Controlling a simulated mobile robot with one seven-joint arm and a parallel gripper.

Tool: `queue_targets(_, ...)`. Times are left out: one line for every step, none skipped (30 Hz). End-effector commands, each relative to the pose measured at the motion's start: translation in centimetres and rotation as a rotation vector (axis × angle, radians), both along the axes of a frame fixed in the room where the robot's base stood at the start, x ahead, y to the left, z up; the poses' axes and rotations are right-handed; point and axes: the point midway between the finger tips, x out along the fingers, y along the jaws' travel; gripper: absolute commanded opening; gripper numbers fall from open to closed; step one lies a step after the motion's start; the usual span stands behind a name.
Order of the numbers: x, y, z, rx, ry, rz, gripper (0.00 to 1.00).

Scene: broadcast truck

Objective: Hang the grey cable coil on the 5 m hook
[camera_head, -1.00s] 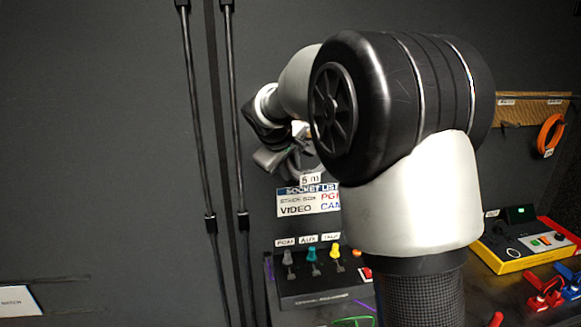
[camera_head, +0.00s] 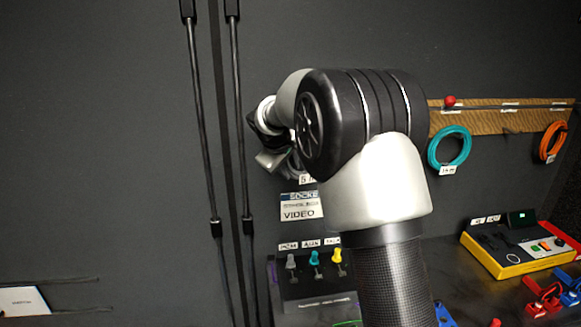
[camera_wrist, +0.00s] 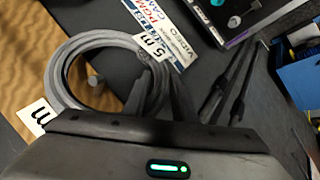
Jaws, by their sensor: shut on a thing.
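The grey cable coil (camera_wrist: 72,58) is held in my gripper (camera_wrist: 160,100) in the wrist view. A white tag reading 5 m (camera_wrist: 150,42) is on it. A grey round-ended peg (camera_wrist: 95,82) shows through the coil's opening, in front of the wooden board (camera_wrist: 25,60). I cannot tell whether the ring is around the peg or only in front of it. In the head view my gripper (camera_head: 270,158) is at the left of my arm, and the coil is mostly hidden behind it. The hook's 5 m label cannot be made out.
On the wooden rail (camera_head: 480,120) hang a teal coil (camera_head: 431,150) and an orange coil (camera_head: 545,140), with a red knob (camera_head: 450,101) above. A white tag (camera_wrist: 38,117) is partly hidden. Below stand a switch panel (camera_head: 315,285) and a yellow box (camera_head: 505,262). Black rods (camera_head: 240,120) stand at left.

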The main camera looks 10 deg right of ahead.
Motion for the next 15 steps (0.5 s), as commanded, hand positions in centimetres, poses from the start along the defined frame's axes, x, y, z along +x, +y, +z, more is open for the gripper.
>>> queue_targets(0.4, 0.0, 0.3, -0.001, -0.003, 0.000, 0.00)
queue_targets(0.5, 0.0, 0.3, -0.001, -0.003, 0.000, 0.00)
queue_targets(0.6, 0.0, -0.3, -0.001, -0.003, 0.000, 0.00)
queue_targets(0.7, 0.0, -0.4, 0.000, -0.003, 0.001, 0.00)
queue_targets(0.8, 0.0, -0.5, -0.001, -0.003, 0.000, 0.00)
queue_targets(1.0, 0.0, -0.7, 0.000, -0.003, 0.001, 0.00)
queue_targets(1.1, 0.0, -0.8, 0.000, -0.003, 0.001, 0.00)
queue_targets(1.2, 0.0, -1.0, 0.000, -0.003, 0.001, 0.00)
queue_targets(1.3, 0.0, -1.1, 0.000, -0.003, 0.001, 0.00)
queue_targets(1.4, 0.0, -1.2, 0.000, -0.003, 0.001, 0.00)
queue_targets(1.5, 0.0, -1.3, 0.000, -0.003, 0.001, 0.00)
queue_targets(1.5, 0.0, -1.6, 0.000, -0.003, 0.001, 0.00)
queue_targets(1.5, 0.0, -1.7, -0.001, -0.004, 0.001, 0.00)
queue_targets(1.5, 0.0, -1.8, -0.001, -0.004, 0.001, 0.00)
queue_targets(1.6, 0.0, -1.9, -0.001, -0.004, 0.001, 0.00)
